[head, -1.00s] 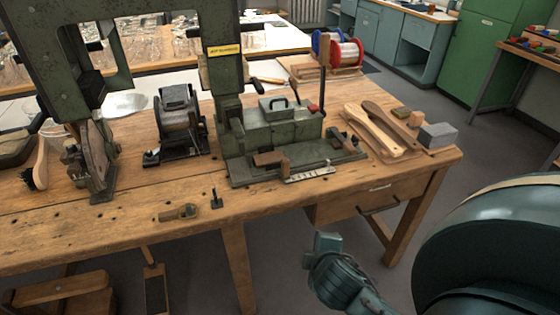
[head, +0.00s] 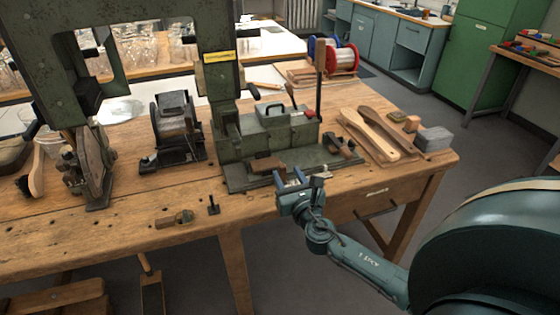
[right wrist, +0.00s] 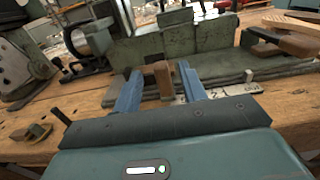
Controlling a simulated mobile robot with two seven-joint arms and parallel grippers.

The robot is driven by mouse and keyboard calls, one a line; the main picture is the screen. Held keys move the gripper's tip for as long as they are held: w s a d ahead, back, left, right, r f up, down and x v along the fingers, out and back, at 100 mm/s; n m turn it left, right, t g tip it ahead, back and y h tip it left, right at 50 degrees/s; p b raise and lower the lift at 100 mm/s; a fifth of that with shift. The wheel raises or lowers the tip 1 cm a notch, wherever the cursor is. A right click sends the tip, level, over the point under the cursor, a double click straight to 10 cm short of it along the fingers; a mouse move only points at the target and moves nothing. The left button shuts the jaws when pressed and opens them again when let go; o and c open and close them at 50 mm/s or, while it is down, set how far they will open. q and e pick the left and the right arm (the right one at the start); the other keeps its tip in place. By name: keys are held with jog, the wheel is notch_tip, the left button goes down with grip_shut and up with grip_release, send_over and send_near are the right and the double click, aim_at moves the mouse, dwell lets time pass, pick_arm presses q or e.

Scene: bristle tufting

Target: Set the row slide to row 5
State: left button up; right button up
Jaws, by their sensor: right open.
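The row slide is on the green machine's low front ledge (head: 240,180); a brown wooden block (head: 267,164) sits on it. In the right wrist view a brown block (right wrist: 160,80) stands upright between my finger tips, with no clear contact. A pale number strip (right wrist: 226,91) runs to its right, with a "2" readable; other marks are too small to read. A small pale peg (right wrist: 249,76) stands near the strip's right end. My right gripper (head: 290,176) is open at the ledge's front edge and hides most of the strip in the head view. My left gripper is not in view.
The green machine housing (head: 278,128) rises behind the ledge. Wooden paddles (head: 367,133) and a grey block (head: 434,139) lie to the right. A small wooden tool (head: 175,219) and a black peg (head: 213,205) are on the bench at the left. Open floor lies in front.

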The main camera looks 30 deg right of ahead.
aim_at(283, 168)
jog(key=x, duration=0.6)
jog(key=shift+w+d, duration=0.15)
jog(key=shift+w, duration=0.2)
grip_shut()
